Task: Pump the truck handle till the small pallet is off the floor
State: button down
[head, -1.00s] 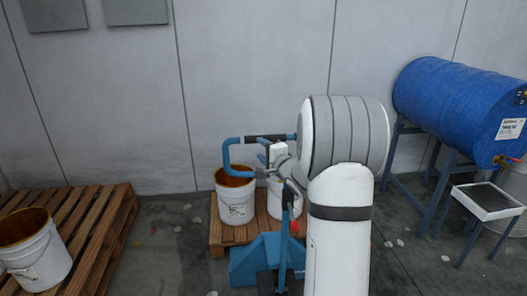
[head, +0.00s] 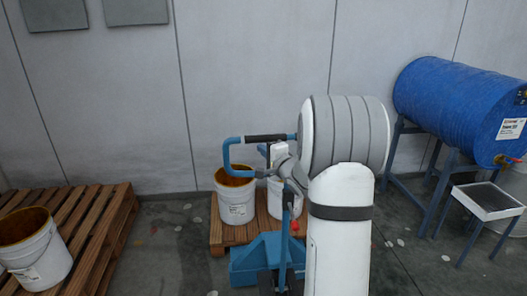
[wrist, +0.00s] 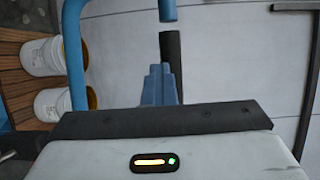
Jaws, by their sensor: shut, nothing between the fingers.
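The blue pallet truck (head: 256,262) stands with its body against the near side of the small wooden pallet (head: 217,238). I cannot tell whether that pallet touches the floor. The truck's blue handle loop (head: 227,160) has a black grip (head: 265,137) across its top. My gripper (head: 263,149) is shut and empty, just below the grip in the head view. In the wrist view the shut blue fingers (wrist: 156,68) point at the black grip (wrist: 171,50), close to it; contact is unclear. A red lever (head: 295,225) shows on the shaft. My arm hides the pallet's right part.
Two white buckets (head: 236,212) stand on the small pallet, one partly hidden. A larger pallet (head: 100,215) with an open bucket (head: 35,262) is at left. A blue drum (head: 455,100) lies on a stand at right, near a small tray table (head: 487,214). A wall stands behind.

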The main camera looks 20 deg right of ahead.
jog(key=c, duration=2.2)
grip_release()
jog(key=c, duration=1.2)
grip_release()
jog(key=shift+o, duration=0.2)
jog(key=shift+s, duration=0.1)
jog(key=s+b, duration=0.1)
jog(key=s, duration=0.6)
jog(key=shift+s+d, duration=0.3)
jog(key=shift+d, duration=0.15)
jog(key=shift+r, duration=0.1)
